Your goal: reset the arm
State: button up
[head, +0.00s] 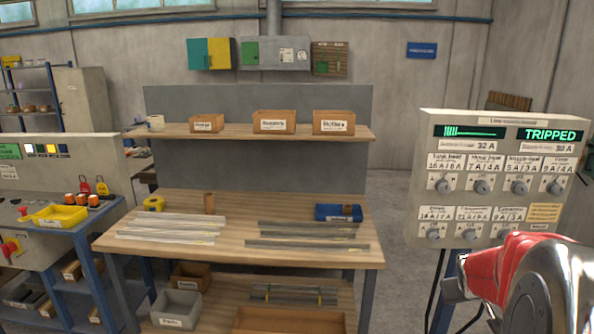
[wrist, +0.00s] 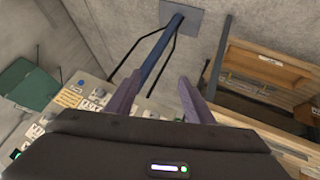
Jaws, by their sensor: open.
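My gripper (wrist: 158,98) is open and empty in the wrist view, its two dark fingers spread apart. Past the fingers are a blue post (wrist: 160,50) and the grey floor. My red and silver arm shows at the lower right of the head view, in front of the control panel's lower right part. In the head view the gripper itself is out of sight. The grey control panel (head: 424,180) has rows of knobs and a green display reading TRIPPED (head: 550,135). The panel also shows at the left of the wrist view (wrist: 85,92), beside the left finger.
A blue table (head: 100,215) with a yellow tray (head: 60,215) stands left. Floor shows between bench and panel.

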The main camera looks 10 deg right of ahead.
jog(key=s+a+r+n+y, duration=0.1)
jog(key=s+a, duration=0.4)
jog(key=a, duration=0.7)
jog(key=s+a+r+n+y, duration=0.1)
jog(key=s+a+r+y, duration=0.2)
jog(key=a, duration=1)
jog(key=s+a+r+n+y, duration=0.1)
jog(key=s+a+r+y, duration=0.1)
jog(key=s+a, duration=0.5)
jog(key=a+r, duration=0.1)
jog(key=a, duration=0.5)
jog(key=shift+s, duration=0.35)
jog(key=shift+a, duration=0.1)
